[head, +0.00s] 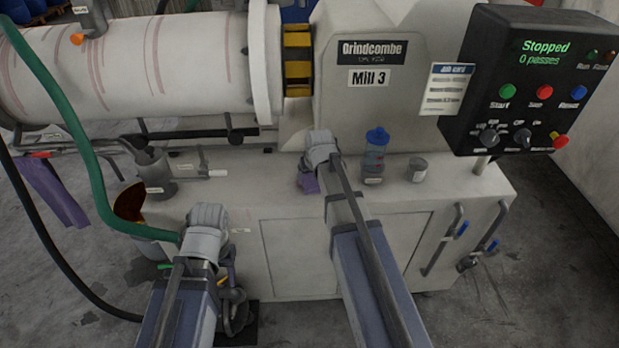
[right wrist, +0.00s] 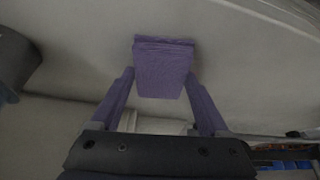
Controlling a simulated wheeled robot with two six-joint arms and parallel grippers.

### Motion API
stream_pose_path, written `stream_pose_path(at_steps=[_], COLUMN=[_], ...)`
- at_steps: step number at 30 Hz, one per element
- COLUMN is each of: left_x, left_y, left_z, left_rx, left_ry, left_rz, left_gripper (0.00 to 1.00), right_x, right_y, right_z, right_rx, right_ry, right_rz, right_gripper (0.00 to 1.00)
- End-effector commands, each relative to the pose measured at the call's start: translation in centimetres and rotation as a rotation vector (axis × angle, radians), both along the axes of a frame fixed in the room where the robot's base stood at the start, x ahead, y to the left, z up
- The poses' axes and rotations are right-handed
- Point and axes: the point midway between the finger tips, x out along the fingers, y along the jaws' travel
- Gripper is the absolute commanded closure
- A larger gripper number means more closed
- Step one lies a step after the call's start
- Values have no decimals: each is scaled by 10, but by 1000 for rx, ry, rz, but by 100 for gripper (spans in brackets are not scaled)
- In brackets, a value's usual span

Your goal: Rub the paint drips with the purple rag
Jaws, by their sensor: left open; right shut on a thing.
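The purple rag (right wrist: 163,72) is a folded pad between the fingers of my right gripper (right wrist: 162,82), which is shut on it. In the head view a bit of the rag (head: 308,183) shows below my right wrist, over the mill's pale ledge. A pale surface lies beyond the rag in the wrist view; I cannot tell whether they touch. My left gripper (head: 206,225) is open, low at the front of the cabinet, left of the right one; its fingers are mostly hidden. Thin reddish streaks run on the white drum (head: 200,62). I cannot clearly make out paint drips near the rag.
A blue-capped bottle (head: 375,155) and a small grey cup (head: 417,170) stand on the ledge right of my right wrist. A grey pot (head: 155,172) stands at left. A green hose (head: 85,150) hangs near my left arm. Another purple cloth (head: 55,192) hangs far left. The control panel (head: 535,85) reads "Stopped".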

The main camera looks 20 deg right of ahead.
Motion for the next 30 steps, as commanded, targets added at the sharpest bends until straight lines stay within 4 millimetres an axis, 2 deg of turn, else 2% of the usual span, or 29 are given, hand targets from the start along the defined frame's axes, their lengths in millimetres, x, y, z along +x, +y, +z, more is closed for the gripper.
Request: stream_pose_path(at_steps=[8,18,30], left_x=[0,0,0], left_y=[0,0,0], left_z=[-1,-3,-3], left_rx=[0,0,0], left_ry=[0,0,0], left_rz=[0,0,0], left_gripper=[49,49,49], right_x=[2,10,13], right_y=[7,34,45], right_z=[-1,-3,-3], right_rx=[1,1,4], right_ry=[-1,0,1], right_rz=[0,2,3], right_gripper=[66,66,66])
